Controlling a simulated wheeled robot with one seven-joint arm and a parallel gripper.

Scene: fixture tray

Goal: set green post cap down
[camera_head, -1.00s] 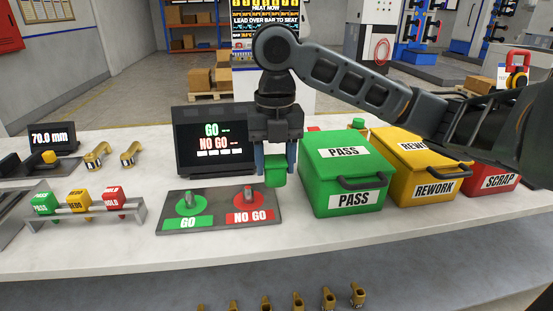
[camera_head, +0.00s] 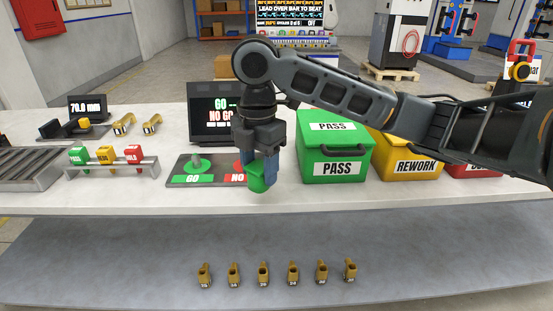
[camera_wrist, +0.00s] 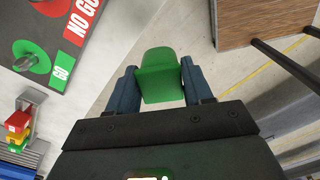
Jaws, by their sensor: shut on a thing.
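The green post cap (camera_head: 257,178) is held between the two blue-grey fingers of my gripper (camera_head: 263,170). It hangs in front of the GO / NO GO panel, around the bench's front edge in the head view. In the wrist view the cap (camera_wrist: 161,74) sits between both fingers (camera_wrist: 161,88), with pale bench top and grey floor behind it. The cap looks slightly tilted in the head view. Its gap above the bench cannot be told.
The GO / NO GO panel (camera_head: 193,181) lies behind my gripper, with a screen (camera_head: 206,125) behind it. Green PASS (camera_head: 335,150) and yellow REWORK (camera_head: 408,165) boxes stand to the right. A tag rack (camera_head: 112,169) stands left. Several brass fittings (camera_head: 263,271) stand on a lower shelf (camera_head: 120,260).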

